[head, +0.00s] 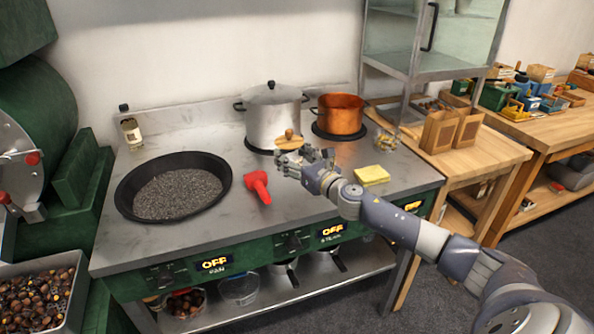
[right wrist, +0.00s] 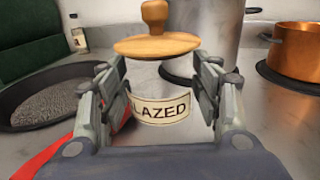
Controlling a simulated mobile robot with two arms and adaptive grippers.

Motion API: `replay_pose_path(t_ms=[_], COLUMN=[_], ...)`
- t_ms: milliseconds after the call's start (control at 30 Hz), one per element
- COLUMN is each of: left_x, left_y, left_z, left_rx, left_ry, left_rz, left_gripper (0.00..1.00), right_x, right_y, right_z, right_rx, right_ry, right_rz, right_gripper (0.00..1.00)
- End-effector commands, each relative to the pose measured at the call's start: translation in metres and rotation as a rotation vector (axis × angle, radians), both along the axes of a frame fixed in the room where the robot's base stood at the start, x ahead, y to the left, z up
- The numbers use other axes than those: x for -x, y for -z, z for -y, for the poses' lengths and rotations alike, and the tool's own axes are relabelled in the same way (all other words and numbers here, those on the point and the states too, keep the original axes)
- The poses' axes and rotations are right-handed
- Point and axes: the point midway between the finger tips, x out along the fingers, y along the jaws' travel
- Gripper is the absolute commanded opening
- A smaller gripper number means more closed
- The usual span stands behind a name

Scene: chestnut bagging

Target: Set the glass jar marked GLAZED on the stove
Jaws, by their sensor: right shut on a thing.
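The glass jar (right wrist: 160,109) has a cream label reading "LAZED", its first letter covered by a finger, and a wooden knobbed lid (right wrist: 156,45). My right gripper (right wrist: 165,100) is shut on the jar, one finger at each side. In the head view the lid (head: 289,142) shows just past my right gripper (head: 303,160), which hides most of the jar's body. The jar is upright over the grey stove top (head: 310,210), in front of the steel pot. I cannot tell whether its base touches the surface. My left gripper is out of view.
On the stove are a black pan of dark grains (head: 127,200), a lidded steel pot (head: 272,118), a copper pot (head: 340,116), a red tool (head: 257,186), a yellow sponge (head: 372,175) and a small bottle (head: 132,134). The stove's front middle is clear.

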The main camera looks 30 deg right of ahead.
Motion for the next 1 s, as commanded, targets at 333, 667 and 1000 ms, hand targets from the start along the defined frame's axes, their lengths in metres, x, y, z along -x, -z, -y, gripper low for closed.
replay_pose_path(t_ms=[333,667,1000], left_x=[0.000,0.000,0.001], left_y=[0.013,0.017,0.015], left_z=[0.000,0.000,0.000], left_rx=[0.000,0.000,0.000], left_ry=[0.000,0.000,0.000], left_rz=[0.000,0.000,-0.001], left_gripper=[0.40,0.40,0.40], right_x=[0.000,0.000,0.000], right_y=[0.036,0.040,0.040], right_z=[0.000,0.000,0.000], right_rx=[-0.001,0.000,0.000], right_ry=[0.001,0.001,0.001], right_rz=[0.002,0.001,-0.001], right_gripper=[0.28,0.28,0.79])
